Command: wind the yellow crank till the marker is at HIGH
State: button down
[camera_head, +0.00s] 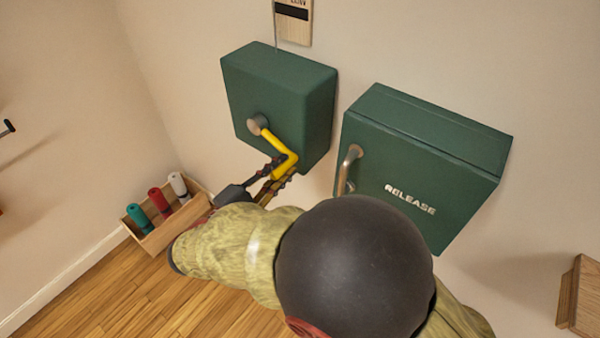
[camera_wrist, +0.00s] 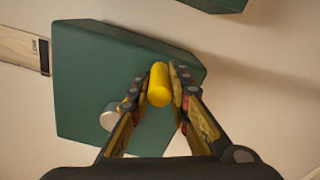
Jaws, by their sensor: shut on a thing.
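The yellow crank (camera_head: 282,150) sticks out from a metal hub (camera_head: 257,124) on the front of a green box (camera_head: 290,88) on the wall. Its arm slants down and right from the hub. My gripper (camera_head: 277,175) is shut on the crank's handle. In the wrist view the yellow handle (camera_wrist: 159,85) lies between the two fingers of my gripper (camera_wrist: 161,92). A wooden scale board (camera_head: 294,18) with a dark band is above the box, cut off by the top edge. The marker and the word HIGH cannot be made out.
A green box marked RELEASE (camera_head: 425,165), with a metal handle (camera_head: 348,168), is close on the right. A wooden tray (camera_head: 177,222) with green, red and white cylinders is at lower left. A wooden block (camera_head: 580,297) is at far right.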

jog(key=w+a+f+m+b, duration=0.3)
jog(key=a+f+m+b, duration=0.1)
jog(key=f+m, duration=0.2)
jog(key=shift+m, duration=0.6)
jog(key=shift+f, duration=0.1)
jog(key=c, duration=1.7)
grip_release()
jog(key=shift+o, duration=0.2)
jog(key=shift+r, duration=0.2)
jog(key=v, duration=1.2)
